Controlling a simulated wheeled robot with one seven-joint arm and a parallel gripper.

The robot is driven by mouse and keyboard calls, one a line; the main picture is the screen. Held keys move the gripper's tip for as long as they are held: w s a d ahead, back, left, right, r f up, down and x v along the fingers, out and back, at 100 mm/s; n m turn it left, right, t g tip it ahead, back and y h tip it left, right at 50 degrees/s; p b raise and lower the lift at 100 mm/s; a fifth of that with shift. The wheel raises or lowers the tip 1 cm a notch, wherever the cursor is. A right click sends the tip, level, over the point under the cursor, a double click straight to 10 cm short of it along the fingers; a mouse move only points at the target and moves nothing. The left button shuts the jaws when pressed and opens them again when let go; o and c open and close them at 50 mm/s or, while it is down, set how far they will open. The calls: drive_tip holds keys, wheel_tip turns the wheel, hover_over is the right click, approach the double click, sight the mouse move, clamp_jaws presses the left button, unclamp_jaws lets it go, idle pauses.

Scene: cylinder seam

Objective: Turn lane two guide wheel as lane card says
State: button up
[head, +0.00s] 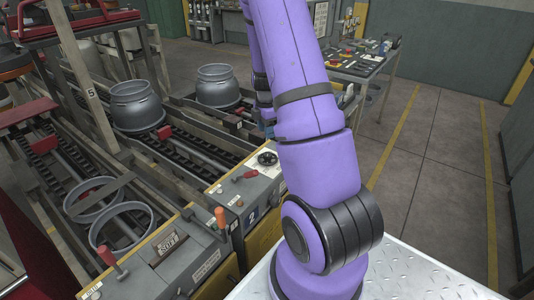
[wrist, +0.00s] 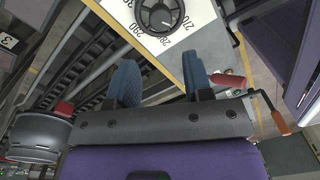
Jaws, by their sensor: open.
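The lane two guide wheel (head: 267,158) is a small black handwheel on a pale plate on top of the grey console marked 2. In the wrist view the wheel (wrist: 158,14) is at the top, cut by the frame edge, on a white plate with a printed number scale including 290 and 270. My gripper (wrist: 160,82) is open, its two blue fingers apart and nothing between them. The wheel lies beyond the fingertips in the picture, not between them. In the head view my purple arm hides most of the gripper. I cannot make out a readable lane card.
A red-handled lever (head: 245,175) stands beside the wheel. Grey cylinders (head: 217,86) stand on the lanes at the back. A tool table (head: 360,58) stands behind my arm; floor at right is clear.

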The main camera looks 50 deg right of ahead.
sight(267, 154)
drive_tip(key=f, duration=1)
drive_tip(key=shift+s+a+f, duration=0.1)
drive_tip(key=shift+s, duration=0.1)
drive_tip(key=shift+c, duration=0.4)
drive_tip(key=c, duration=0.6)
